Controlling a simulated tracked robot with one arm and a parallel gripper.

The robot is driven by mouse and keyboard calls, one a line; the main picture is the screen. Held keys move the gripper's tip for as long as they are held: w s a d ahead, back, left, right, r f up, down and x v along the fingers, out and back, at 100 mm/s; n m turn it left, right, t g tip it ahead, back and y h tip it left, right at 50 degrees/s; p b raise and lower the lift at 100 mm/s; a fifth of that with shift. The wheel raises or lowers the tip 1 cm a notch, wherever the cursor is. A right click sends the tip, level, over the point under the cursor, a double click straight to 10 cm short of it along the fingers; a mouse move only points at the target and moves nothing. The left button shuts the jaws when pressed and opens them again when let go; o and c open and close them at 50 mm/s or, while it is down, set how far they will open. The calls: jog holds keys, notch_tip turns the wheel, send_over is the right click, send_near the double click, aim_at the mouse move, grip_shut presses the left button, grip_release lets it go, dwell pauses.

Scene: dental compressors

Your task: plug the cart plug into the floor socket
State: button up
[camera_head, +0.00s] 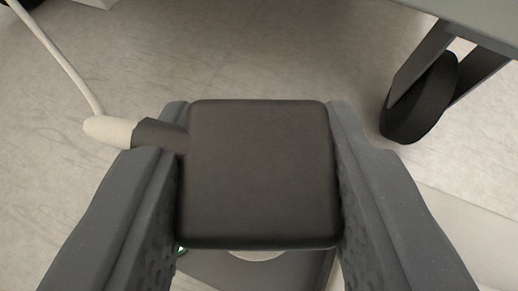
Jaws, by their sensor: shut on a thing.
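My gripper (258,175) is shut on the cart plug (260,170), a black, square block with rounded corners, held between its two grey fingers. A dark stub with a pale sleeve and a light cable (70,68) leaves the plug's left side and runs up to the upper left. Under the plug's near edge, a dark grey flat surface (228,270) with part of a light round shape shows, possibly the floor socket. The plug hides most of it, so I cannot tell whether they touch. The plug's underside is hidden.
A grey cart (470,20) with a black caster wheel (422,98) stands at the upper right, close to my right finger. A paler strip of floor (470,230) lies at the lower right. The grey floor (230,55) beyond the plug is clear.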

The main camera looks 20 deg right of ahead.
jog(key=shift+f+b, duration=0.6)
jog(key=shift+f, duration=0.1)
dwell(0.3)
jog(key=o, duration=0.7)
jog(key=shift+p+v, duration=2.25)
jog(key=shift+v, duration=3.3)
jog(key=shift+w, duration=0.1)
